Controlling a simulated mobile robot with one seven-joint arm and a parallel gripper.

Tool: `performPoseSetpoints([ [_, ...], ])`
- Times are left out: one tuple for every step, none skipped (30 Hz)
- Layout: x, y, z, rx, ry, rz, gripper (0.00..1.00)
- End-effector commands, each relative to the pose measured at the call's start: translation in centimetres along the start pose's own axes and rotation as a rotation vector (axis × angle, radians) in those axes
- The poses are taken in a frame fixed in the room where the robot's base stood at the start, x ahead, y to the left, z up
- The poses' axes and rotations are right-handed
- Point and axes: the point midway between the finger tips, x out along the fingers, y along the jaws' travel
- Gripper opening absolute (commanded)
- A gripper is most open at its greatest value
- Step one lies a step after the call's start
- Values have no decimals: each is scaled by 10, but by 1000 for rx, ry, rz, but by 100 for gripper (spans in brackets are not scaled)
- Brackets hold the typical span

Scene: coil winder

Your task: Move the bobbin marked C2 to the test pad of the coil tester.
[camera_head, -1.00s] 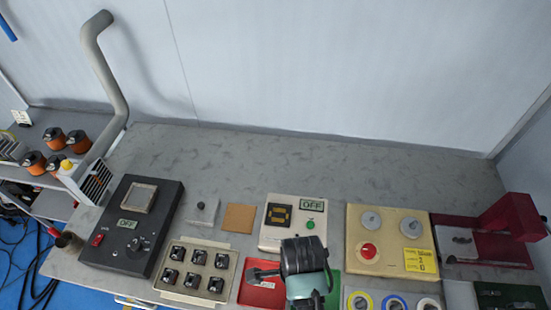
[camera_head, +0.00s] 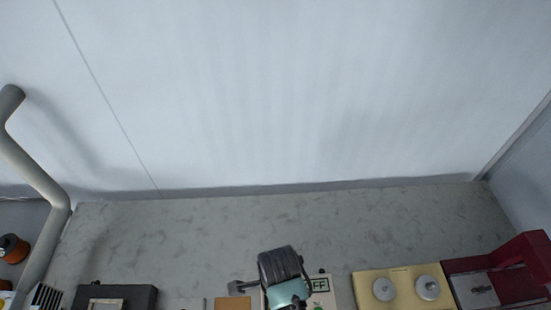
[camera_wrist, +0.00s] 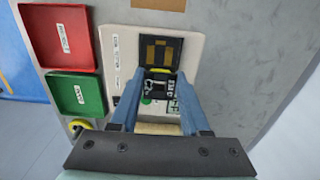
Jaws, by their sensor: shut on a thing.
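The bobbin marked C2 (camera_wrist: 158,86) is between the blue fingers of my gripper (camera_wrist: 157,94) in the wrist view, its dark labelled face toward the camera. My gripper is shut on it. The pale coil tester (camera_wrist: 126,42) lies just beyond, with its dark square test pad (camera_wrist: 160,50) directly ahead of the bobbin. The pad looks empty where it shows; the bobbin and fingers hide the tester's lower part. I cannot tell the gap between bobbin and pad. In the head view my gripper (camera_head: 291,296) and wrist cover much of the tester (camera_head: 323,298).
A red tray (camera_wrist: 62,12) and a green tray (camera_wrist: 98,106) lie left of the tester in the wrist view. A brown square (camera_head: 233,303) lies beside it in the head view. A cream panel with knobs (camera_head: 400,272) and a red machine (camera_head: 522,250) stand to the right.

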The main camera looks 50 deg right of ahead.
Motion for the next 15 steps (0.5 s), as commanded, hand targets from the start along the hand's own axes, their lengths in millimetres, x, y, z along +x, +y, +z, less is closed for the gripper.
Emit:
performPoseSetpoints([
  [9, 1, 0, 0, 1, 4, 0],
  [13, 0, 0, 0, 1, 4, 0],
  [19, 1, 0, 0, 1, 4, 0],
  [23, 0, 0, 0, 1, 2, 0],
  [26, 1, 0, 0, 1, 3, 0],
  [29, 0, 0, 0, 0, 1, 0],
  [31, 0, 0, 0, 0, 0, 0],
  [33, 0, 0, 0, 0, 1, 0],
  [36, 0, 0, 0, 1, 2, 0],
  [40, 0, 0, 0, 1, 2, 0],
  [44, 0, 0, 0, 1, 3, 0],
  [50, 1, 0, 0, 1, 3, 0],
  [54, 0, 0, 0, 1, 3, 0],
  [59, 0, 0, 0, 1, 2, 0],
  [63, 0, 0, 1, 1, 2, 0],
])
